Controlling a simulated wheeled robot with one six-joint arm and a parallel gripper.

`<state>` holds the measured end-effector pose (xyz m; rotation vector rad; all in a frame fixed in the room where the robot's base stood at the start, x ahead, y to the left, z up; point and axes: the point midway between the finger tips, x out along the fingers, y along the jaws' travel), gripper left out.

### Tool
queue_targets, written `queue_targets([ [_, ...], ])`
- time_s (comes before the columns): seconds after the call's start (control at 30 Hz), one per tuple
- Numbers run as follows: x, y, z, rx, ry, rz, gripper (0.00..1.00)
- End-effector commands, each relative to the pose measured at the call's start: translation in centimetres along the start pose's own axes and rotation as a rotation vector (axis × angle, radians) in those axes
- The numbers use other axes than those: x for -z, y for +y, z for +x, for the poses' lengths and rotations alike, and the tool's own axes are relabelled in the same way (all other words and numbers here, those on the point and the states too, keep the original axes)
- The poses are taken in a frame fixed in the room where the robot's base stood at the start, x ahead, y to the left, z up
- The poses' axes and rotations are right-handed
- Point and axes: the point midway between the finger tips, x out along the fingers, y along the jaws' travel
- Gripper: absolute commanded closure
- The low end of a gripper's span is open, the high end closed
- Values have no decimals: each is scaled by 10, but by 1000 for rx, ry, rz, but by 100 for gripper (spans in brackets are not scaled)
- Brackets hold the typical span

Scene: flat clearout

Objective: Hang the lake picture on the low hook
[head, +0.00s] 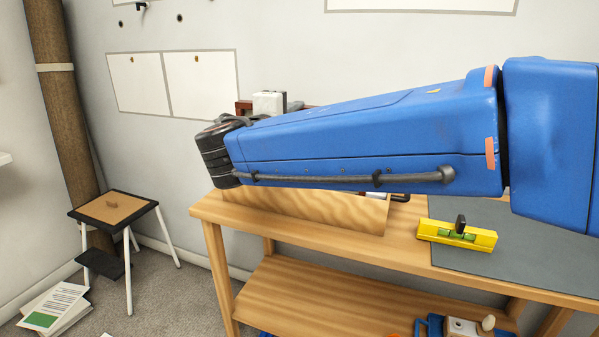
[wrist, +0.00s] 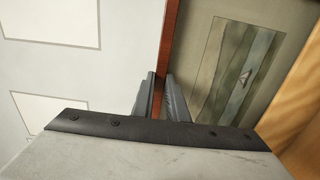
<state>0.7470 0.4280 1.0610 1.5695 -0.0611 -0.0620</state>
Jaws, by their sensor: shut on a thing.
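The lake picture (wrist: 235,65) fills the right of the wrist view, with a grey-green painted scene, a small triangular sail shape and a red-brown frame. My gripper (wrist: 160,78) is shut on its frame edge, one finger on each side. In the head view a bit of red-brown frame (head: 243,107) shows beside the pale gripper body (head: 268,103); my arm hides the rest. Two small brass hooks, a left one (head: 131,59) and a right one (head: 195,60), are on the wall inside outlined white panels. The picture is apart from both.
A wooden workbench (head: 412,228) stands below my arm, with a wooden box (head: 300,208) and a yellow level (head: 457,234) on it. A cork-topped stool (head: 116,208) and a brown column (head: 62,110) are at left.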

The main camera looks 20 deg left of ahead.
Motion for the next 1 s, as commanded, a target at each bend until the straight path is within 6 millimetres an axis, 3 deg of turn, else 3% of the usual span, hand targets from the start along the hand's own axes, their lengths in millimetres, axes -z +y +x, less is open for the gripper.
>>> queue_targets([
  [1.0, 0, 24, 0, -2, 0, 2, 100],
])
